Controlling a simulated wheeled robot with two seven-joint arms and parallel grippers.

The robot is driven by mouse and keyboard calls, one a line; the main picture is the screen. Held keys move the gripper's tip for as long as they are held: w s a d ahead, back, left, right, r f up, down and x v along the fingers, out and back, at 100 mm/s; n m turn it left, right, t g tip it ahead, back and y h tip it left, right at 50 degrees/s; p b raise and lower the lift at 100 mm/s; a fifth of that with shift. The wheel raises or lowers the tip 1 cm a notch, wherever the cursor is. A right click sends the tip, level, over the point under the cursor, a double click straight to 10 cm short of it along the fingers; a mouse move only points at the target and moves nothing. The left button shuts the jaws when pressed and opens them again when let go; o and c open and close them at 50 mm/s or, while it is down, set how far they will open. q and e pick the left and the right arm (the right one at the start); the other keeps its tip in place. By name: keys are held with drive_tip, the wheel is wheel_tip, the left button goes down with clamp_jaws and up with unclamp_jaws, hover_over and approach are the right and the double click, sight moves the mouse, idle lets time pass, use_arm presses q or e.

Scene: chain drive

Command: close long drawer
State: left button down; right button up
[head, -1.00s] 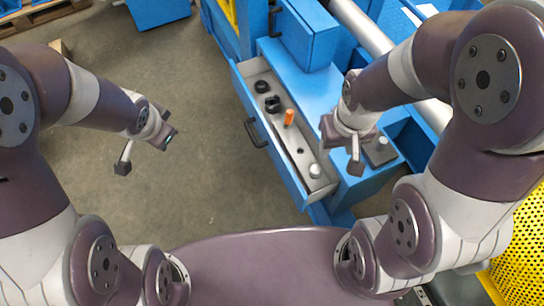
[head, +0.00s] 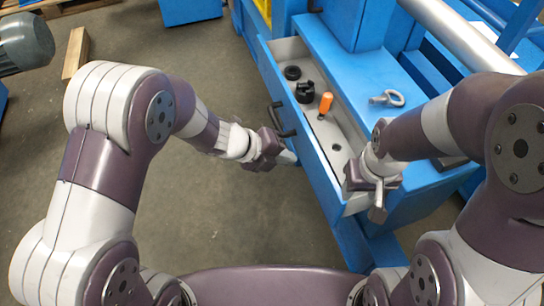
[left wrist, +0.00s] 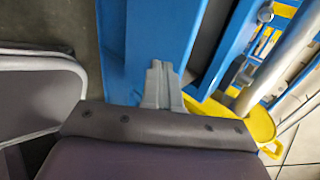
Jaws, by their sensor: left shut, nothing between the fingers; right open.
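The long drawer (head: 312,158) is blue with a grey inside and is pulled out from the blue bench. Its black handle (head: 279,120) is on the outer face. My left gripper (head: 287,158) is shut and empty, with its tips at the drawer front, below the handle in the picture. In the left wrist view the shut fingers (left wrist: 161,85) point at a blue panel (left wrist: 158,30); I cannot tell if they touch it. My right gripper (head: 377,203) is open and empty over the drawer's near end, hiding part of it.
Inside the drawer are a black ring (head: 292,73), a black part (head: 305,92) and an orange-handled piece (head: 325,104). A metal eyebolt (head: 388,98) lies on the bench top (head: 350,60). The floor left of the drawer is clear.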

sight(316, 158)
use_arm(q)
drive_tip(key=d, duration=0.1)
drive_tip(key=d+f, duration=0.1)
drive_tip(key=w+d, duration=0.1)
drive_tip(key=d, duration=0.1)
drive_tip(key=shift+w+f+b, duration=0.1)
drive_tip(key=shift+f+b, duration=0.1)
drive_tip(key=shift+b, duration=0.15)
drive_tip(key=shift+w+d+r, duration=0.1)
drive_tip(key=shift+w+d, duration=0.1)
drive_tip(key=shift+d, duration=0.35)
use_arm(e)
drive_tip(key=shift+f, duration=0.75)
use_arm(q)
drive_tip(key=w+d+p, duration=0.3)
drive_tip(key=w+d, duration=0.1)
drive_tip(key=d, duration=0.8)
drive_tip(key=shift+p, duration=0.4)
use_arm(e)
drive_tip(key=r, duration=0.1)
drive_tip(key=d+r, duration=0.1)
drive_tip(key=r, duration=0.2)
drive_tip(key=shift+w+d, duration=0.25)
drive_tip(key=shift+d, duration=0.1)
use_arm(q)
drive_tip(key=shift+s, duration=0.1)
